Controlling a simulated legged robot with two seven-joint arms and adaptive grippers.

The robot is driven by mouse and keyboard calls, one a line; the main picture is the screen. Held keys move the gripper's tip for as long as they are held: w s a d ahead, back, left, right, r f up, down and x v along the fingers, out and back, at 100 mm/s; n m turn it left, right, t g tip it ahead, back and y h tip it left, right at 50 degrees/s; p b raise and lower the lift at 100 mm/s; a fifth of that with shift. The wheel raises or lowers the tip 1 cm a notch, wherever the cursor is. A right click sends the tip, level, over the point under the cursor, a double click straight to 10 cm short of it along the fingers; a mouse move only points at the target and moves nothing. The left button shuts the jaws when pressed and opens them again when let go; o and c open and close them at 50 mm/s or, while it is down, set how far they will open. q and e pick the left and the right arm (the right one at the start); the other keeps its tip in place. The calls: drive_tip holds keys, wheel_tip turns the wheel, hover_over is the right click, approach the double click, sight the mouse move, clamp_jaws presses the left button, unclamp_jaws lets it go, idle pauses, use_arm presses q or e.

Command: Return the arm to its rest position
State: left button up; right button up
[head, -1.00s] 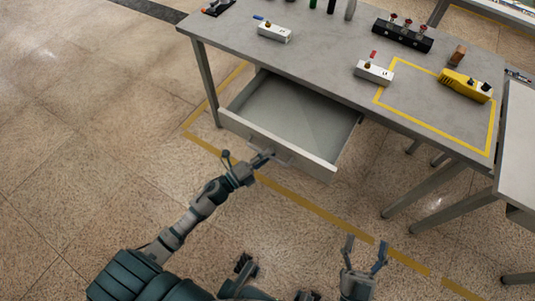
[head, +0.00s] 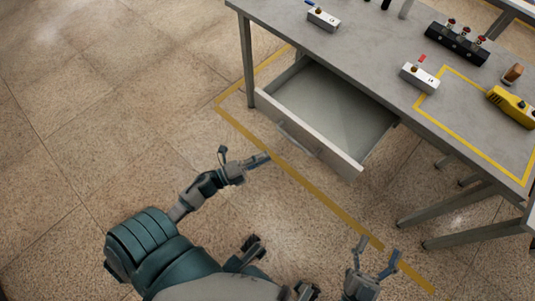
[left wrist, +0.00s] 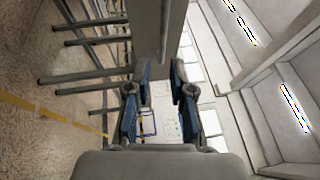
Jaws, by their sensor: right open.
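My left gripper (head: 258,160) is in front of the pulled-out drawer, to the left of its handle (head: 298,139) and apart from it. In the left wrist view its two fingers (left wrist: 160,72) stand apart with nothing held between them. The drawer (head: 345,152) hangs open under the grey table and looks empty. My right gripper (head: 376,252) is low at the bottom right of the head view, its fingers spread and empty, over the floor.
The grey table (head: 370,48) carries a white switch box (head: 323,19), another white box (head: 419,77), a black block with red knobs (head: 457,43) and a yellow device (head: 512,106). Table legs (head: 455,210) stand at right. The floor at left is clear.

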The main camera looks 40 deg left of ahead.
idle(0.4)
